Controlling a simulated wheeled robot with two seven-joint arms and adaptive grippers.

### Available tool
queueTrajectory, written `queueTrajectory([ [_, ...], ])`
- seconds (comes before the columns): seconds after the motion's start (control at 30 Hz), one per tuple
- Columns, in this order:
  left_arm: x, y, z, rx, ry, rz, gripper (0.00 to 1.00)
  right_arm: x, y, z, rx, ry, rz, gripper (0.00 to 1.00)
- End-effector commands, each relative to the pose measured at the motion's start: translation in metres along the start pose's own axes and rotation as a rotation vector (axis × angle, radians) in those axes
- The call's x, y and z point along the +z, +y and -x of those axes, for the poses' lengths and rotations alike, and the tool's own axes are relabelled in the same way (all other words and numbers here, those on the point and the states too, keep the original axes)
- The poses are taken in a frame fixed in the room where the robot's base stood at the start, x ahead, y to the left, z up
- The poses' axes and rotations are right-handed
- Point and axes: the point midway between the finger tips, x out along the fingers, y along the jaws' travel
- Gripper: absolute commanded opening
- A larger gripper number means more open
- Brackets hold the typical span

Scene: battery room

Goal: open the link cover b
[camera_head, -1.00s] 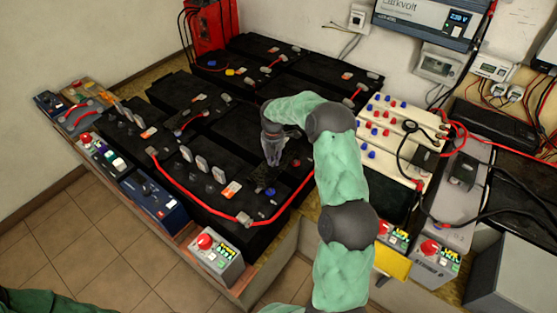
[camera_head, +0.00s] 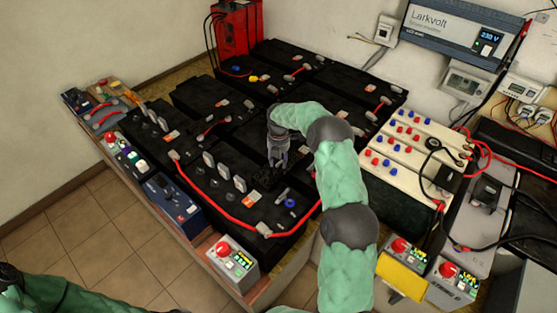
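My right gripper (camera_head: 278,160) reaches in from the right and points down over the near black battery. Its two fingers show a narrow dark gap between them, with nothing seen held. A dark, flat part (camera_head: 264,180) lies just below its fingertips; I cannot tell whether they touch. Several small grey upright flaps (camera_head: 224,171) stand in a row on the battery to the left. No letter b is readable, so I cannot tell which piece is link cover b. My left arm (camera_head: 60,300) shows at the lower left corner; its dark end is cut by the frame edge.
A red cable (camera_head: 205,204) runs along the front of the near battery. A grey box with a red knob (camera_head: 233,262) stands at the front edge. Cream blocks with red and blue caps (camera_head: 405,140) stand right of my arm. A red unit (camera_head: 236,30) stands at the back.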

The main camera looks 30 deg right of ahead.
Motion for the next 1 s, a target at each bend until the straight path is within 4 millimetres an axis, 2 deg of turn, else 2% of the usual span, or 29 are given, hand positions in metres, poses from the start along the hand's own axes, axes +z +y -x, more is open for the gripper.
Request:
queueTrajectory([
  [0.27,0.000,0.000,0.000,0.000,0.001,0.000,0.00,0.000,0.000,0.007,0.001,-0.001,0.000,0.42],
  [0.37,0.000,0.000,0.000,0.000,0.001,0.000,0.00,0.000,0.001,0.020,0.002,-0.001,0.000,0.42],
  [0.7,0.000,0.000,0.000,0.000,0.000,0.000,0.00,0.000,0.001,0.086,0.003,-0.002,0.000,0.42],
  [1.0,0.000,0.000,0.000,0.000,0.000,0.000,0.00,0.000,0.000,0.117,0.000,0.000,0.000,0.42],
])
